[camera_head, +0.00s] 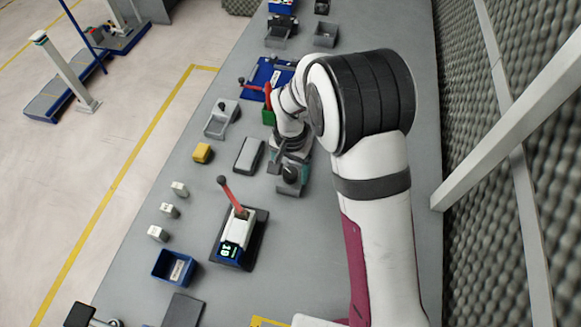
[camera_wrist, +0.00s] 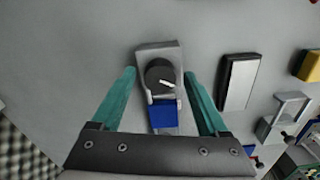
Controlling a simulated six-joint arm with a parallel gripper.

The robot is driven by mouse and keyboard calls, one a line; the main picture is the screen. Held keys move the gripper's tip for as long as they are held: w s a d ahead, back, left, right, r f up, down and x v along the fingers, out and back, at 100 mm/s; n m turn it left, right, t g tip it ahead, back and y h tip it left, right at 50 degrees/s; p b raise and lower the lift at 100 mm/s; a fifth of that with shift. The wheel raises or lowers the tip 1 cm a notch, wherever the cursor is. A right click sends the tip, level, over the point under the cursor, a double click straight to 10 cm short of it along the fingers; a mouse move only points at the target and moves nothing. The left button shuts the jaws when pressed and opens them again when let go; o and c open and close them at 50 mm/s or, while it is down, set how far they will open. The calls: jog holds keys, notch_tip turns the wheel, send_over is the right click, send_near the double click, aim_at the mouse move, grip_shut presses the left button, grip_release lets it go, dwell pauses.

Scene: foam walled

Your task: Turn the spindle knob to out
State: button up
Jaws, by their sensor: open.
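The spindle knob (camera_wrist: 160,74) is a dark round dial with a white pointer mark, on a grey housing (camera_wrist: 158,49). The pointer runs from the knob's middle toward the lower right in the wrist view. A blue block (camera_wrist: 163,114) sits at the near end of the housing. My gripper (camera_wrist: 159,75) has its two teal fingers wide apart, one on each side of the housing, with nothing between them held. In the head view my gripper (camera_head: 284,171) is over the unit, which is mostly hidden. I cannot read any position labels.
A flat grey-topped block (camera_head: 249,154) and a yellow block (camera_head: 202,153) lie left of the unit. A device with a red lever (camera_head: 230,193) and a green display stands nearer. A blue bin (camera_head: 175,267) is at the near left. Foam wall (camera_head: 495,180) bounds the right.

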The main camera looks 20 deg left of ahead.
aim_at(290, 172)
notch_tip(290, 172, up, 16)
dwell(0.3)
jog(key=shift+f, duration=0.15)
jog(key=s+d+r+m+y, duration=0.1)
jog(key=s+d+r, duration=0.1)
jog(key=s+d, duration=0.45)
jog(key=s+d+r+m, duration=0.1)
jog(key=s+d+r, duration=0.2)
jog(key=s+d, duration=0.3)
jog(key=s+d+f, duration=0.1)
jog(key=s+d, duration=0.1)
jog(key=s, duration=0.3)
jog(key=s+d+f+m, duration=0.1)
jog(key=s+d+f, duration=0.1)
jog(key=s, duration=0.3)
jog(key=shift+s+d+f+y, duration=0.25)
jog(key=shift+s+d+y, duration=0.05)
jog(key=shift+s+y, duration=0.1)
